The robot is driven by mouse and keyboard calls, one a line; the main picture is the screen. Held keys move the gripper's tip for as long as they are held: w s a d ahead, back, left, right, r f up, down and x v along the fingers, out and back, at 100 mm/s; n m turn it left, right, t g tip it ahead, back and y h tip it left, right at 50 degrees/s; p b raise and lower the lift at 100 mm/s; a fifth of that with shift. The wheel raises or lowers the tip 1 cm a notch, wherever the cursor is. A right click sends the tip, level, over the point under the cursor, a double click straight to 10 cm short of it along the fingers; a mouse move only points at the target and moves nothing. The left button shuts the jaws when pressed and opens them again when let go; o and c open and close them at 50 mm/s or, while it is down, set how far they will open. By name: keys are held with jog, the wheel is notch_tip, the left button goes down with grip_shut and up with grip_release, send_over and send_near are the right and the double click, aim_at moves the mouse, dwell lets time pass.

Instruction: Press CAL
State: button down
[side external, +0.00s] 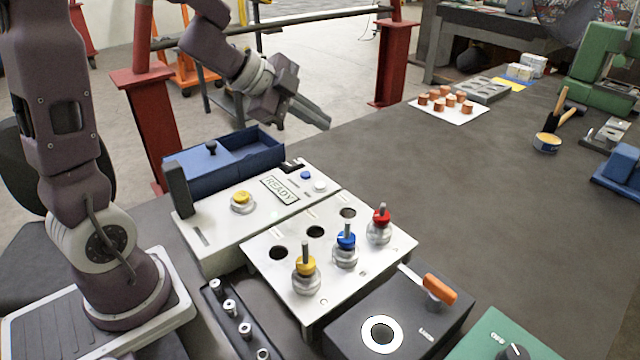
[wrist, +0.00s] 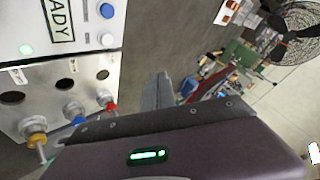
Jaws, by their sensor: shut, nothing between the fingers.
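A white control box (side external: 225,232) carries a READY display (side external: 280,189). A blue button (side external: 305,175) and a white button (side external: 320,187) sit beside the display. Both also show in the wrist view, the blue button (wrist: 106,10) above the white button (wrist: 107,41). Their small labels are too small to read, so I cannot tell which is CAL. My gripper (side external: 325,122) is shut and empty, in the air above and behind the box's far right end, apart from both buttons. In the wrist view its fingers (wrist: 160,92) show to the right of the buttons.
A white plate (side external: 330,262) with yellow, blue and red plungers stands in front of the box. A blue tray (side external: 272,146) lies behind it. A black box with an orange handle (side external: 438,289) is front right.

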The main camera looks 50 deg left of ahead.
aim_at(315, 186)
jog(key=shift+s+d+f+m+g+h, duration=0.1)
jog(key=shift+s+f+m+g+h, duration=0.35)
jog(key=shift+f, duration=0.4)
jog(key=shift+f, duration=0.1)
jog(key=shift+f, duration=4.3)
jog(key=shift+f, duration=0.1)
jog(key=shift+f, duration=0.3)
jog(key=shift+f, duration=0.35)
jog(key=shift+r, duration=0.8)
